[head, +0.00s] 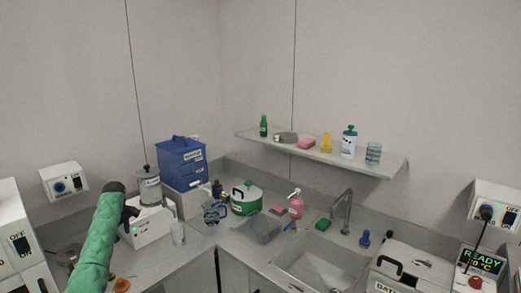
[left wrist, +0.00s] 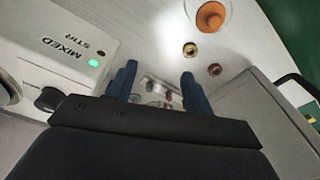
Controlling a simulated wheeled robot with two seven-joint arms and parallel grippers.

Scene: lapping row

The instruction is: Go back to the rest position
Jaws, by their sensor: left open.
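My left arm in its green sleeve (head: 97,240) rises from the bottom left of the head view, its dark end beside a white stirring machine (head: 152,226). My left gripper (left wrist: 158,70) shows in the left wrist view with its two blue fingers apart. Nothing is seen held between them. The machine's front, marked MIXED and STIR (left wrist: 75,50), lies left of the fingers with a green light lit. Small blurred items show beyond the gap between the fingers. My right gripper is in neither view.
A blue drawer box (head: 182,162), a green-and-white pot (head: 245,198) and a clear container (head: 264,229) stand along the counter. A sink (head: 320,268) with a tap is at the right. A wall shelf (head: 385,168) holds bottles. An orange round item (left wrist: 211,16) lies near my left gripper.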

